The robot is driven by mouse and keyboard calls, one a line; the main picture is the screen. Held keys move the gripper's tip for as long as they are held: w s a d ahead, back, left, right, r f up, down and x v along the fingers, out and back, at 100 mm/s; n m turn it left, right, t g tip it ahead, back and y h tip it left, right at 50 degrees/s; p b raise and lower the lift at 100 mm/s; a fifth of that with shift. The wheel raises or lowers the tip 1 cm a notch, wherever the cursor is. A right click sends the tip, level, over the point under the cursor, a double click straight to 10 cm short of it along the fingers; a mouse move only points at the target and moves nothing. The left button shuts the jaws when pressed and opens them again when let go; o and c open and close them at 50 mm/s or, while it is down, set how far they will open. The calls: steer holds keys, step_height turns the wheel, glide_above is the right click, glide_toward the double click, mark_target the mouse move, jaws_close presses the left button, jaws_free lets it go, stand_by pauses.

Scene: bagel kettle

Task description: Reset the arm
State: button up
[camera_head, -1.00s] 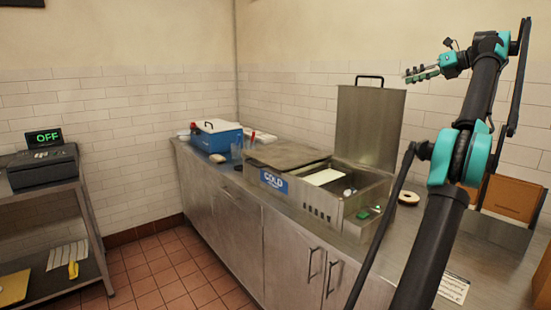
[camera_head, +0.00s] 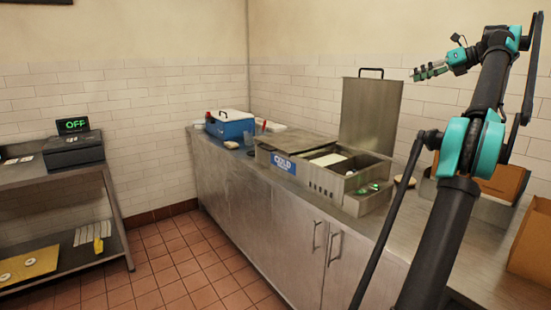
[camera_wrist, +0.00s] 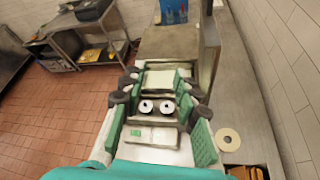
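My gripper (camera_head: 430,71) is raised in the air at the upper right of the head view, above the counter and touching nothing there. In the wrist view its two green-padded fingers stand apart (camera_wrist: 160,108), with nothing seen gripped between them. The steel kettle unit (camera_head: 322,185), with a blue COLD label, stands on the counter below and to the left of the gripper. Its upright steel lid (camera_head: 370,115) is behind it.
A blue cooler (camera_head: 230,124) stands at the counter's far end. Brown boxes (camera_head: 534,240) are at the right, near my arm. A side rack (camera_head: 118,215) at the left carries a dark device with a green OFF display (camera_head: 74,125). The tiled floor (camera_head: 185,265) between is clear.

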steer(key=s+a+f+n+g+h, duration=0.2)
steer(key=s+a+f+n, duration=0.2)
steer(key=a+f+n, duration=0.7)
steer(key=s+a+f+n+g+h, duration=0.3)
steer(key=s+a+f+n, duration=0.15)
steer(key=a+f, duration=1.1)
steer(key=s+a+f+n+h, duration=0.2)
steer(key=s+f+n, duration=0.6)
steer(key=s+f, duration=0.7)
steer(key=s+a+f+n+h, duration=0.2)
steer(key=s+f+n, duration=0.5)
steer(key=s+f, duration=0.8)
steer(key=shift+a+f+n+h, duration=0.35)
steer(key=shift+a+f+h, duration=0.05)
steer(key=shift+a+f, duration=0.4)
steer(key=shift+o, duration=0.3)
steer(key=shift+w+a+r, duration=0.1)
